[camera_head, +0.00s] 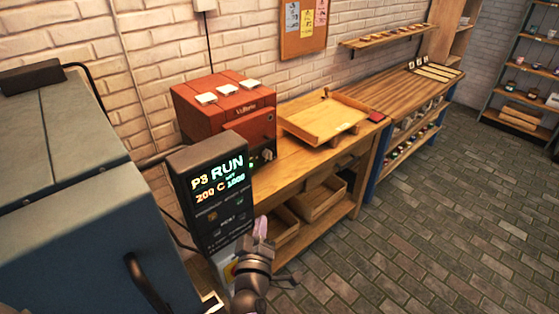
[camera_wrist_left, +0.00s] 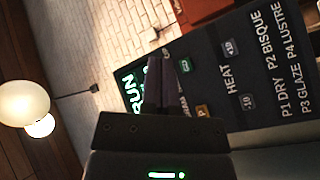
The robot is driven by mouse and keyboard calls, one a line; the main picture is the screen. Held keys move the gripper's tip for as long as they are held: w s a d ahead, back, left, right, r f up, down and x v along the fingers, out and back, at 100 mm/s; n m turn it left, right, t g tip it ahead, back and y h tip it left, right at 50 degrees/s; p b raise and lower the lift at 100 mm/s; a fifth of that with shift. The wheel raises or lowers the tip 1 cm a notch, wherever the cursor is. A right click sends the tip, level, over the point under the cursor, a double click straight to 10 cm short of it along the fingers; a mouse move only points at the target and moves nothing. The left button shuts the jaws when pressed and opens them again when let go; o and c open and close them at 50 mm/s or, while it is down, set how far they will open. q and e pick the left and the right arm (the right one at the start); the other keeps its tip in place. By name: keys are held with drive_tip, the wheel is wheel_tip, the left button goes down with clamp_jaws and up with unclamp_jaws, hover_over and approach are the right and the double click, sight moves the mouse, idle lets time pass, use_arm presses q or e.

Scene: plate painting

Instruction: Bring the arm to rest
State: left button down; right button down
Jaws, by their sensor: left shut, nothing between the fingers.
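My left gripper (camera_head: 261,228) is in front of the lower part of the dark control panel (camera_head: 213,190) in the head view. In the left wrist view its fingers (camera_wrist_left: 160,82) are shut together with nothing between them, in front of the panel (camera_wrist_left: 235,80). The panel's lit display reads P3, RUN and 200 C. I cannot tell whether the fingertips touch the panel. My right gripper is not in view.
A large blue-grey kiln (camera_head: 80,225) with a dark handle fills the left. A red oven-like box (camera_head: 222,105) and a wooden tray (camera_head: 322,118) stand on the wooden bench (camera_head: 285,165). The brick floor (camera_head: 420,230) at the right is clear.

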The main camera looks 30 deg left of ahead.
use_arm(q)
drive_tip(key=s+d+f+m+g+h+b, duration=0.2)
drive_tip(key=s+f+m+b, duration=0.15)
drive_tip(key=f, duration=0.65)
drive_tip(key=s+d+f+m+g+h+b, duration=0.3)
drive_tip(key=s+f, duration=0.1)
drive_tip(key=f, duration=0.6)
drive_tip(key=s+d+f+m+g+h+b, duration=0.2)
drive_tip(key=s+f+m+b, duration=0.15)
drive_tip(key=f, duration=0.75)
drive_tip(key=s+a+f+m+g+b, duration=0.1)
drive_tip(key=s+f+m+g+b, duration=0.2)
drive_tip(key=s+f, duration=0.6)
drive_tip(key=s+a+f+m+g+b, duration=0.1)
drive_tip(key=s+f+m+g+b, duration=0.3)
drive_tip(key=s+f, duration=0.5)
drive_tip(key=s+g+b, duration=0.1)
drive_tip(key=s+g, duration=0.1)
drive_tip(key=s, duration=0.6)
drive_tip(key=shift+f+g, duration=0.2)
drive_tip(key=shift+g, duration=0.2)
drive_tip(key=shift+w, duration=0.1)
